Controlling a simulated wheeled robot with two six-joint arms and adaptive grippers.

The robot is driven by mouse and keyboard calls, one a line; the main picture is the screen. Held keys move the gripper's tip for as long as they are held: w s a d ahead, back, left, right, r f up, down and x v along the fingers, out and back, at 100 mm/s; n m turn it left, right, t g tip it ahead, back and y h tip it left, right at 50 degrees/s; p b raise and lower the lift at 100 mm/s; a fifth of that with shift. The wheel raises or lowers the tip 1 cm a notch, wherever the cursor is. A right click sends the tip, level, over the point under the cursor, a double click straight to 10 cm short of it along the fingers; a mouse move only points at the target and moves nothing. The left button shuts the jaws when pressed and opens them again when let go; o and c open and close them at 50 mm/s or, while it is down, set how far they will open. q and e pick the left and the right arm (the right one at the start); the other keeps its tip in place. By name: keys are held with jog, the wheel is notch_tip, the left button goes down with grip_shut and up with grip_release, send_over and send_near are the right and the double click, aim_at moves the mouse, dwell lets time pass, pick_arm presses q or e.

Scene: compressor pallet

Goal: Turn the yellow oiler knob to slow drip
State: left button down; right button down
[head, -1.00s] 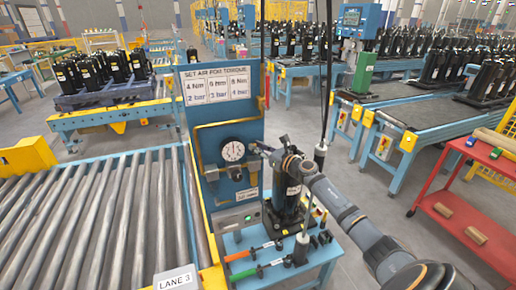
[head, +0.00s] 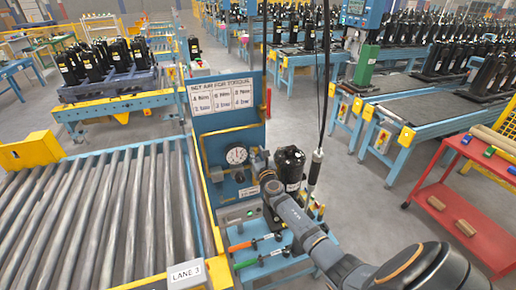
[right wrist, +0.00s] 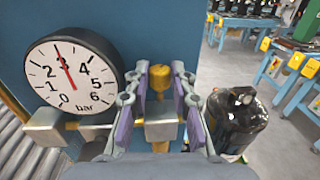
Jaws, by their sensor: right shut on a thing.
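The small yellow knob (right wrist: 160,78) stands upright in the right wrist view, between my fingertips and above a metal block on the pipe. My right gripper (right wrist: 161,88) is shut on it, one finger on each side. In the head view my right gripper (head: 259,163) is at the right edge of the blue panel, beside the gauge, and it hides the knob there. The round white gauge (right wrist: 70,78) is left of the fingers, its red needle near 3 bar. My left gripper is out of view.
A black compressor (right wrist: 238,120) stands close to the right of my fingers. A hanging tool (head: 316,168) on a cable is right of it. The panel's torque sign (head: 223,94) is above. A roller conveyor (head: 100,220) lies left, a red cart (head: 470,205) right.

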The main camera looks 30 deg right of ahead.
jog(key=shift+a+m+g+h, duration=0.1)
jog(key=shift+m+g+h, duration=0.2)
jog(key=shift+m+h, duration=0.3)
jog(key=shift+f+h, duration=0.1)
jog(key=shift+h, duration=0.2)
jog(key=c, duration=1.2)
grip_release()
jog(key=shift+o, duration=0.3)
jog(key=shift+w, duration=0.1)
